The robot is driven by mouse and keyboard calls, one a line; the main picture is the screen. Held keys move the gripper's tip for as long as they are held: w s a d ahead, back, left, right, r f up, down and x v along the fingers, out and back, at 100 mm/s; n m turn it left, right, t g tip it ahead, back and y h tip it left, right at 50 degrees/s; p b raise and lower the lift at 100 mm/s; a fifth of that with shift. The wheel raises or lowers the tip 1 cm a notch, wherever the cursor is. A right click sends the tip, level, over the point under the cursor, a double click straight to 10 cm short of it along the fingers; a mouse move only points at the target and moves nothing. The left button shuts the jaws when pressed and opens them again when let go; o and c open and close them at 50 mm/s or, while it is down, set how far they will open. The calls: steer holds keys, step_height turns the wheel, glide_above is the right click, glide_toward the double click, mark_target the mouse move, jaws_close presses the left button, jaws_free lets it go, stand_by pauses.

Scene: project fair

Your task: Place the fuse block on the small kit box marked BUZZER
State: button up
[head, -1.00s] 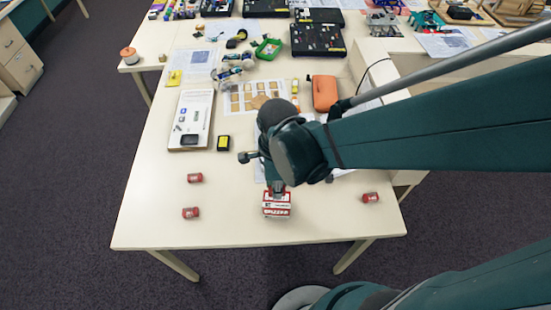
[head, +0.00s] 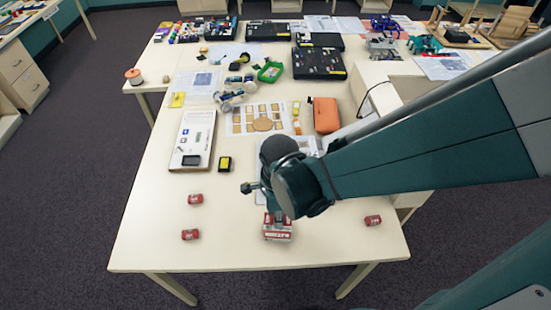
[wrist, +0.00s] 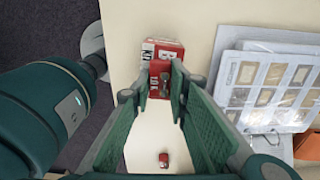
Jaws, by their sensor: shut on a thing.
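The BUZZER kit box (head: 278,235) is a small red and white box near the front edge of the table. Its printed top also shows in the wrist view (wrist: 146,54), beyond the fingertips. My gripper (wrist: 162,82) is shut on the fuse block (wrist: 154,88), a small red piece with a grey metal part, held between the green finger pads. In the head view my gripper (head: 272,211) is over the box's far side, and the arm hides much of the fuse block. I cannot tell whether the block touches the box.
Small red cylinders lie left of the box (head: 195,199) (head: 190,234) and right of it (head: 373,220). A white panel (head: 186,155), a yellow-black device (head: 224,163) and an orange case (head: 325,115) lie farther back. The front left of the table is mostly clear.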

steer(key=shift+f, duration=0.25)
steer(key=o, duration=0.9)
steer(key=shift+r, duration=0.25)
steer(key=shift+r+p, duration=0.6)
steer(key=shift+r, duration=5.35)
steer(key=d+r+n+t, duration=0.2)
steer(key=d+r+n, duration=0.2)
steer(key=d+n, duration=0.2)
steer(key=w+d+r+n+t, duration=0.1)
steer(key=d+r+n+t, duration=0.1)
steer(key=d+r+n, duration=0.2)
steer(key=w+d+r+n+t, duration=0.1)
steer(key=d+r+n+t, duration=0.2)
steer(key=d+n, duration=0.5)
steer(key=shift+w+d+r, duration=0.15)
steer(key=shift+d+r, duration=0.35)
steer(key=shift+d, duration=0.05)
